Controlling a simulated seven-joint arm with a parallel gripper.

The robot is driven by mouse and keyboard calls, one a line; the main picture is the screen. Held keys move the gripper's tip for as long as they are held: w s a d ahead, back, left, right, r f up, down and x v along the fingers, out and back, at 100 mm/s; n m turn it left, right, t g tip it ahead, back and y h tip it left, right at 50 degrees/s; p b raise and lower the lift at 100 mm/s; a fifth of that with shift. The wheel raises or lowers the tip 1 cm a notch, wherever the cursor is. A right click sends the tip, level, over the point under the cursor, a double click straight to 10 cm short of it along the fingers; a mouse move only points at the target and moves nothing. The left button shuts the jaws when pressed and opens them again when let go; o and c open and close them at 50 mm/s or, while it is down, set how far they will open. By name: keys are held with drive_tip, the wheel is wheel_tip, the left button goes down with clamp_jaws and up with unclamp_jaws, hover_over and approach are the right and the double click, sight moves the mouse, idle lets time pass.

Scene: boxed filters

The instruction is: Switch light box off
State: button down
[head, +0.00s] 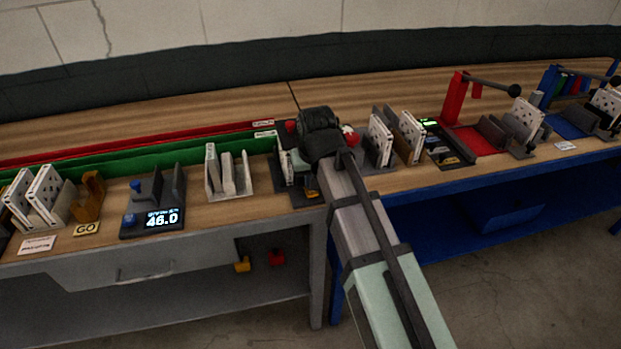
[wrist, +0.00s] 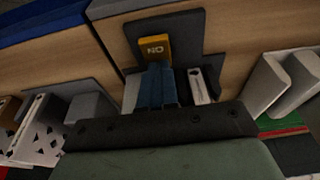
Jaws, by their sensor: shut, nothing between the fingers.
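The light box (wrist: 190,33) shows in the wrist view as a dark plate on the wooden bench. An orange switch block (wrist: 155,46) with white letters, reading ON upside down, sits on it. My gripper (wrist: 160,68) is shut and empty, its blue fingers together with their tips right at the block's lower edge; whether they touch cannot be told. In the head view, my black wrist (head: 320,140) stands over the dark unit (head: 303,196) at mid-bench and covers most of it; the fingertips and switch are hidden there.
White upright pieces in a holder (head: 228,172) stand left of my wrist, and boxed filters (head: 380,140) stand close on its right. A red frame (head: 455,98) rises at right.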

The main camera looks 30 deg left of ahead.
sight(312, 193)
drive_tip(key=shift+s+d+f, duration=0.55)
drive_tip(key=shift+s+d, duration=0.2)
wheel_tip(312, 193, up, 5)
drive_tip(key=shift+a+r, duration=0.1)
drive_tip(key=v, duration=0.9)
drive_tip(key=shift+s+d+r, duration=0.2)
drive_tip(key=shift+s+d, duration=0.15)
drive_tip(key=shift+d, duration=0.05)
drive_tip(key=shift+w+a+r+t+y, duration=0.1)
drive_tip(key=shift+w+r+t+y, duration=0.1)
drive_tip(key=shift+t+y, duration=0.3)
